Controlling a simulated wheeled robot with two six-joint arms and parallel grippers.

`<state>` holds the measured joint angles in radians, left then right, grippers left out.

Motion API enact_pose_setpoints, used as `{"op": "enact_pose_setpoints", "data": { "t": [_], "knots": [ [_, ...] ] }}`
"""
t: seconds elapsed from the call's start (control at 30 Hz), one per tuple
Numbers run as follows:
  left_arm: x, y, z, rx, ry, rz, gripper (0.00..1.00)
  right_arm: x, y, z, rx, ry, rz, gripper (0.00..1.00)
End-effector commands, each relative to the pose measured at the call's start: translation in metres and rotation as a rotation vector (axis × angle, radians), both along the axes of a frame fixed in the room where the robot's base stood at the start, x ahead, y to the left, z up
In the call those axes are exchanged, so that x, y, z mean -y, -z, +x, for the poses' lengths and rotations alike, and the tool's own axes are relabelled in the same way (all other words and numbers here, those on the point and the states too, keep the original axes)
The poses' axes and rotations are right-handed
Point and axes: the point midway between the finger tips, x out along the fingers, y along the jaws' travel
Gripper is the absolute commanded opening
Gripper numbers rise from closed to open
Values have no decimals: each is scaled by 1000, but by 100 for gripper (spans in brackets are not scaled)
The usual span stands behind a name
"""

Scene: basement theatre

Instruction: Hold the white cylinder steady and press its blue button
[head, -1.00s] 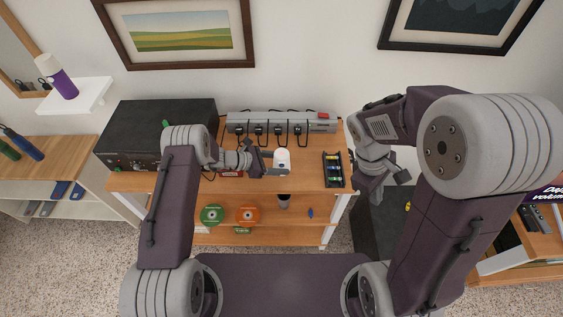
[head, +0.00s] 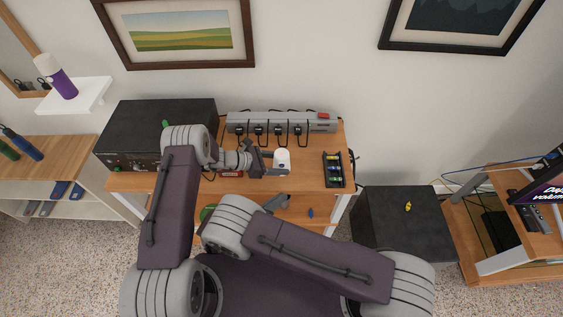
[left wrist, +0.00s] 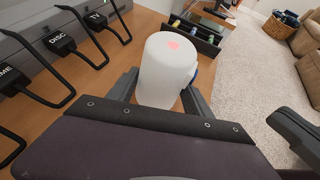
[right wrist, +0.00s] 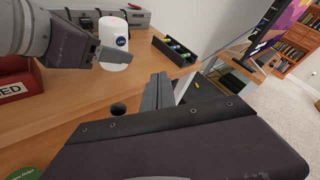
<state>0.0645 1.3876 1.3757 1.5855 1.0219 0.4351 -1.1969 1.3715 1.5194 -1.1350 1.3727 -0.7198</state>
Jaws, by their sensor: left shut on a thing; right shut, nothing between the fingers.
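My right gripper (head: 281,202) is shut and empty in front of the table, apart from the cylinder. In the right wrist view its fingers (right wrist: 158,90) are together.
A grey power strip (head: 280,122) with several plugs lies behind the cylinder. A dark tray (head: 334,170) of small items stands to its right, and a black box (head: 155,125) to its left. A dark cabinet (head: 400,225) is beside the table. The table's front edge is close.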

Motion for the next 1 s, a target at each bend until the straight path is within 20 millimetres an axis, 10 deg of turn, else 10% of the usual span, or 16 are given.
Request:
{"op": "enact_pose_setpoints", "data": {
  "t": [1.0],
  "knots": [
    [0, 0, 0, 2, 0, -1, 11, 0, -1, 88, 0, 1, 2, 0]
  ]
}}
